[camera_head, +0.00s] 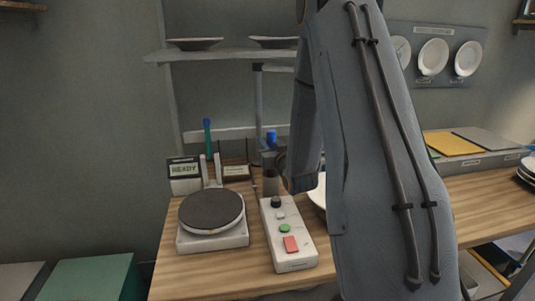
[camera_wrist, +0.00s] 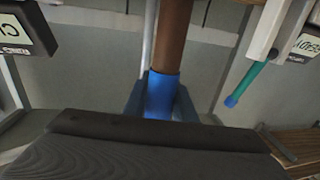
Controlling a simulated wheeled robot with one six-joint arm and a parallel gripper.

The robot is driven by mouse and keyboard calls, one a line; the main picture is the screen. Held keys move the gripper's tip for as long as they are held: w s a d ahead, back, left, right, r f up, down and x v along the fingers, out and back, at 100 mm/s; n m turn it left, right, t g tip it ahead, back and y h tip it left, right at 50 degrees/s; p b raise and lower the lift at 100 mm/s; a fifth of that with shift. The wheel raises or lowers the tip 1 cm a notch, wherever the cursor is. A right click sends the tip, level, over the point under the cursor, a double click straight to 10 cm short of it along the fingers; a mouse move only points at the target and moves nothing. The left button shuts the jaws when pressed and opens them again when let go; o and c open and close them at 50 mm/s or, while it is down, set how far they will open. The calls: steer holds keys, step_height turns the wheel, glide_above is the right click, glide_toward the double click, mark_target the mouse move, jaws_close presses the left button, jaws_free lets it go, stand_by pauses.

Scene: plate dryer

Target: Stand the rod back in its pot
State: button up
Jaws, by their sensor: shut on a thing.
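A brown rod (camera_wrist: 173,40) with a blue end (camera_wrist: 160,97) is between the dark blue fingers of my gripper (camera_wrist: 160,104) in the wrist view. The fingers are shut on the blue end, and the brown shaft runs to the picture's top edge. In the head view the blue end (camera_head: 271,137) shows left of my arm, behind the control box. My arm hides much of the gripper there. A short dark cylinder (camera_head: 270,181) is below it; I cannot tell if it is the pot or part of the rod. I cannot make out the rod's lower end.
A teal rod (camera_head: 207,138) with a blue tip stands behind a round-topped device (camera_head: 211,209), beside a READY display (camera_head: 184,170). A control box (camera_head: 288,235) with buttons is at the table's front. A white plate (camera_head: 318,192) is partly behind my arm. A shelf (camera_head: 225,55) holds plates above.

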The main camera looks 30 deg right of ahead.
steer(key=shift+f+p, duration=0.45)
steer(key=shift+f, duration=1.7)
steer(key=o, duration=1.1)
steer(key=s+b, duration=0.1)
steer(key=s, duration=0.3)
steer(key=s+a+b, duration=0.1)
steer(key=s, duration=0.3)
steer(key=s+b, duration=0.1)
steer(key=s, duration=0.3)
steer(key=shift+a, duration=0.25)
